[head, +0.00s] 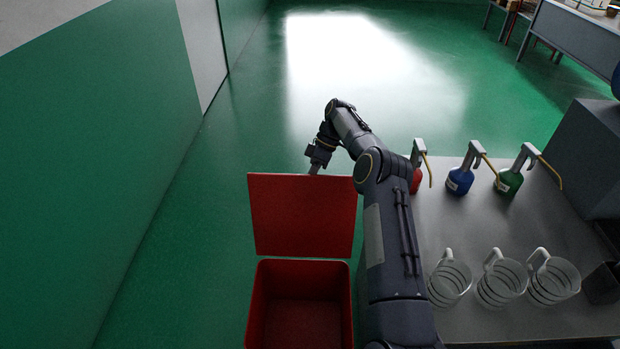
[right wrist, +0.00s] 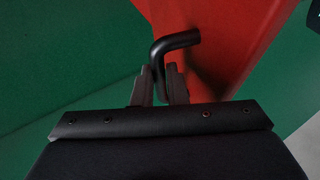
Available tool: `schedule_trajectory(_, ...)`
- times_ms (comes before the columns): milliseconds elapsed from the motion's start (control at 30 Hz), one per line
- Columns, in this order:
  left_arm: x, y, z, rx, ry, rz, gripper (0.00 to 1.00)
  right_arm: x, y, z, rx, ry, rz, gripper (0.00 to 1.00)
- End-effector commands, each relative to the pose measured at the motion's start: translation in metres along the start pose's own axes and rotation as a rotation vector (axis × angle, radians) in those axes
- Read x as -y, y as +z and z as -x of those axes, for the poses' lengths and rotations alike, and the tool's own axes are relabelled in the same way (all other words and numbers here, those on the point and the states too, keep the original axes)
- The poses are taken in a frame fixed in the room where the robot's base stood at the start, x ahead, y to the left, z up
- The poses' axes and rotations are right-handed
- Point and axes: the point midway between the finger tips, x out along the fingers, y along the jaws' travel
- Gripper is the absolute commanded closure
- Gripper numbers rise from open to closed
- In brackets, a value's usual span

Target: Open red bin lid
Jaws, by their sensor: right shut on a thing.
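The red bin (head: 257,310) stands on the green floor in the head view, and I see into its empty-looking inside. Its red lid (head: 302,215) stands raised at the far side of the bin. My right arm reaches forward past the right of the lid, and my right gripper (head: 314,168) is at the lid's top edge, partly hidden behind it. In the right wrist view, a black bent handle (right wrist: 178,42) sticks out from the red lid (right wrist: 225,30). The fingers of my right gripper (right wrist: 162,85) are shut on this handle. My left gripper is not in view.
A grey table (head: 450,215) stands right of my arm. It holds red, blue (head: 461,178) and green (head: 510,180) pump bottles and three clear jugs (head: 501,282). A green wall (head: 90,150) runs along the left. The floor between wall and bin is clear.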

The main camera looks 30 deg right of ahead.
Motion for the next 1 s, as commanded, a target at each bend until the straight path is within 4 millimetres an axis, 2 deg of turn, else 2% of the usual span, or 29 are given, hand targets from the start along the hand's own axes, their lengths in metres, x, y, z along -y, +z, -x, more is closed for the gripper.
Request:
schedule_trajectory(33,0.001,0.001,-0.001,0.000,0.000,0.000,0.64,-0.001,0.008,-0.011,0.018,-0.018,-0.010,1.00)
schedule_trajectory(167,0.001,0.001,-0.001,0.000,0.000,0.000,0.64,-0.002,0.009,-0.011,0.018,-0.018,-0.011,1.00)
schedule_trajectory(200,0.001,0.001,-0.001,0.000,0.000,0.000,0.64,-0.002,0.009,-0.011,0.018,-0.018,-0.011,0.82)
schedule_trajectory(333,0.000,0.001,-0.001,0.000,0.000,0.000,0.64,-0.001,0.006,-0.009,0.014,-0.014,-0.008,0.66)
schedule_trajectory(633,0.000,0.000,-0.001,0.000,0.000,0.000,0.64,0.000,0.003,-0.005,0.009,-0.010,-0.005,0.66)
schedule_trajectory(767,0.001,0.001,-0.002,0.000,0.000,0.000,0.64,0.005,-0.001,0.005,0.008,-0.007,-0.004,0.66)
schedule_trajectory(867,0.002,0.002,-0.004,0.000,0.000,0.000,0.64,0.013,-0.006,0.019,0.010,-0.007,-0.003,0.66)
schedule_trajectory(1000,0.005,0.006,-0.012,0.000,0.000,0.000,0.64,0.035,-0.009,0.028,0.011,-0.009,-0.005,0.66)
